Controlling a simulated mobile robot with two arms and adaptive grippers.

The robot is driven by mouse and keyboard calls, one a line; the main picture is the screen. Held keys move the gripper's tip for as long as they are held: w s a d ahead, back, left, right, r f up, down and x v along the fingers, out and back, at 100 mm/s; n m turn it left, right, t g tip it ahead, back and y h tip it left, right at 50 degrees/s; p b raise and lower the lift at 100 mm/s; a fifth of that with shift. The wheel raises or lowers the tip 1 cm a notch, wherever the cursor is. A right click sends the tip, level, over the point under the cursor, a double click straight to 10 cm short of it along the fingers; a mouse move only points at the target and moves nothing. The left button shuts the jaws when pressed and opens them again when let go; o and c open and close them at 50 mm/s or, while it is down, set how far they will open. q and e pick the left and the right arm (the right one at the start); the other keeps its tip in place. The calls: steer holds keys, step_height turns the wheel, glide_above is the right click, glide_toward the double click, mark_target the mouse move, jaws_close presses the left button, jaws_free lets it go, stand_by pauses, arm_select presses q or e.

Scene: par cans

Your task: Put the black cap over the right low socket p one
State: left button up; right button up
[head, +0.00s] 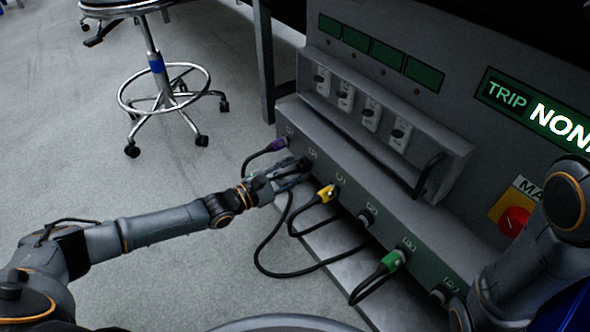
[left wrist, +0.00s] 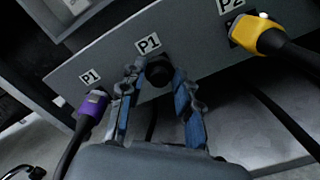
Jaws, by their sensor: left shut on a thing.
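My left gripper (head: 294,178) is at the low panel of the machine, between the purple plug (head: 279,145) and the yellow plug (head: 326,194). In the left wrist view its blue-padded fingers (left wrist: 158,98) are on either side of a round black cap (left wrist: 158,72), and it is shut on it. The cap sits just under the right-hand P1 label (left wrist: 148,43), against or very close to the panel. The right P1 socket is hidden behind the cap, so I cannot tell how fully it is seated. My right gripper is out of view.
The purple plug (left wrist: 92,107) is at the left P1 label, and the yellow plug (left wrist: 262,38) is at P2. A green plug (head: 393,260) is farther right. Black cables hang below the panel. A stool (head: 160,75) stands on the open floor at left.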

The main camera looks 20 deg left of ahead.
arm_select(q)
steer(key=shift+o, duration=0.2)
steer(key=shift+w+d, duration=0.35)
steer(key=shift+w, duration=0.1)
steer(key=shift+c, duration=1.1)
steer(key=o, duration=1)
steer(key=shift+o, duration=0.2)
